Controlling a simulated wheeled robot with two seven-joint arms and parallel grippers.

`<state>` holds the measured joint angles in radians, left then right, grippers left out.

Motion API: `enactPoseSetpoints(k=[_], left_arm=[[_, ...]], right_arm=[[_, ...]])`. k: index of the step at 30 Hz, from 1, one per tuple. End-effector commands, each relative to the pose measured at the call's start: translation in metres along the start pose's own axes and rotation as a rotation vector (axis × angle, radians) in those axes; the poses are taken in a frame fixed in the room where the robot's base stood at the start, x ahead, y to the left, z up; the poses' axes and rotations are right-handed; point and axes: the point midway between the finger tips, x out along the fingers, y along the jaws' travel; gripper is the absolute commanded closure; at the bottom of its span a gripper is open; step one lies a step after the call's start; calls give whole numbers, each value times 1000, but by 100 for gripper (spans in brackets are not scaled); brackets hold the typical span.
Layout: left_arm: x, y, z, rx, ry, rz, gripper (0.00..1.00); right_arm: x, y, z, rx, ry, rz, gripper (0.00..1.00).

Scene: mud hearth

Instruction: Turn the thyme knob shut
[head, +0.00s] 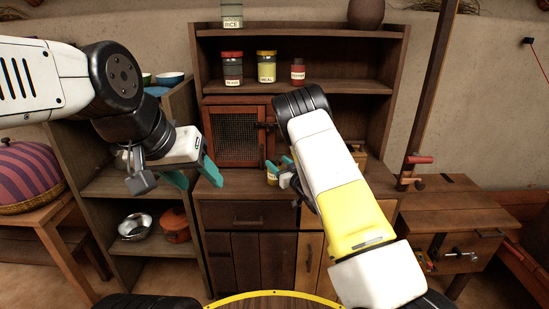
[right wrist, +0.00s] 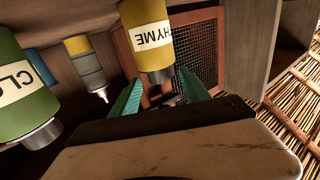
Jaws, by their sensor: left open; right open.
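The thyme jar (right wrist: 150,40), yellow with a white label reading "HYME" and a grey end piece (right wrist: 160,76), is in the upper middle of the right wrist view. I cannot make out a separate knob or its position. My right gripper (right wrist: 160,95) has its teal fingers apart, with the grey end piece near the gap; contact cannot be told. In the head view my right gripper (head: 279,168) is over the cabinet counter, partly hidden by my right arm. My left gripper (head: 194,177) is open and empty, left of the cabinet's middle.
A green jar labelled "CLO" (right wrist: 25,90) and a grey-and-yellow jar (right wrist: 87,65) are left of the thyme jar. A mesh-door cupboard (head: 238,130) stands behind the counter. Jars line the shelf above. A side shelf (head: 125,183) holds bowls and pots.

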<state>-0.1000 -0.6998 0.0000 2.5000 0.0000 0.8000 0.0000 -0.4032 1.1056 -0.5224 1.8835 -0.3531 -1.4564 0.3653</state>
Motion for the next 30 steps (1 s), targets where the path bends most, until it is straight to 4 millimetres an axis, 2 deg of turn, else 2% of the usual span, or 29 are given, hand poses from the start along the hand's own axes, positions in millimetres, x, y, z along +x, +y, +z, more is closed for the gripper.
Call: enactPoseSetpoints(k=[3, 6, 16, 17, 25, 30], left_arm=[[0, 0, 0, 0, 0, 0, 46], [0, 0, 0, 0, 0, 0, 46], [0, 0, 0, 0, 0, 0, 46], [0, 0, 0, 0, 0, 0, 46], [0, 0, 0, 0, 0, 0, 46], [0, 0, 0, 0, 0, 0, 46]], right_arm=[[18, -1, 0, -1, 1, -2, 46], [27, 0, 0, -1, 0, -1, 46], [32, 0, -1, 1, 0, 1, 46], [32, 0, -1, 1, 0, 1, 48], [32, 0, -1, 1, 0, 1, 100], [32, 0, -1, 1, 0, 5, 100]])
